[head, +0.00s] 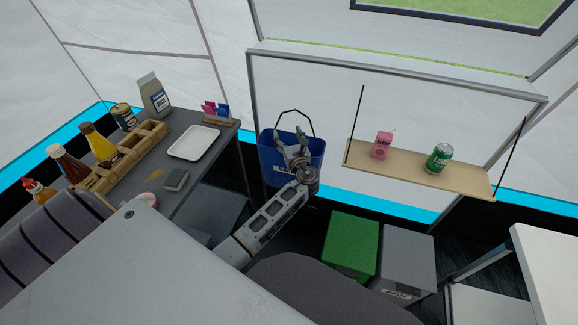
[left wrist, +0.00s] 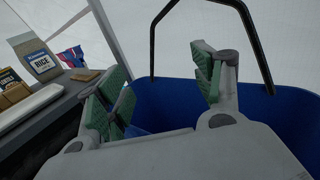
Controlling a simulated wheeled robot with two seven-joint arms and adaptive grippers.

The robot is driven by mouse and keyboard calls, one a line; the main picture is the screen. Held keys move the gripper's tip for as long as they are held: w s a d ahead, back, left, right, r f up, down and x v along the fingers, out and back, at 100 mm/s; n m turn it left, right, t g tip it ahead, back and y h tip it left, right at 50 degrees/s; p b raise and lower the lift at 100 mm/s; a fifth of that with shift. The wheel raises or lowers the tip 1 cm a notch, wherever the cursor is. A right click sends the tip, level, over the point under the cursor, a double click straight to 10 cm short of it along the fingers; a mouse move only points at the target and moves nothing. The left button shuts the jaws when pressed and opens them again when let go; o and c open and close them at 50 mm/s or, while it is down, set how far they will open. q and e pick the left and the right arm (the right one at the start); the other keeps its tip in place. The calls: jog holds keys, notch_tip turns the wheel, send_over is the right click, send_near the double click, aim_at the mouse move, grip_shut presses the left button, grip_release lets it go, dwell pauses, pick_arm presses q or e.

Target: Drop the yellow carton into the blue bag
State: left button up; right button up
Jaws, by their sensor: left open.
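The blue bag (head: 316,150) hangs or stands beyond the end of the grey counter, with its dark handle raised. It also shows in the left wrist view (left wrist: 270,112), behind and beside the fingers. My left gripper (head: 291,142) is at the bag, in front of or over its opening; the exact depth is hard to tell. Its fingers are apart with nothing between them, as the left wrist view (left wrist: 160,75) shows. I see no yellow carton in either view; the bag's inside is mostly hidden. My right gripper is not in view.
The counter on the left holds a white tray (head: 198,142), a rice package (head: 153,97), a tin (head: 124,117) and several sauce bottles. A hanging wooden shelf (head: 470,184) on the right carries a pink carton (head: 382,145) and a green can (head: 438,158). A green bin (head: 351,243) stands below.

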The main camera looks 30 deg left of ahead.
pick_arm(q)
jog(key=v, duration=1.1)
jog(key=shift+s+d, duration=0.15)
jog(key=shift+s, duration=0.05)
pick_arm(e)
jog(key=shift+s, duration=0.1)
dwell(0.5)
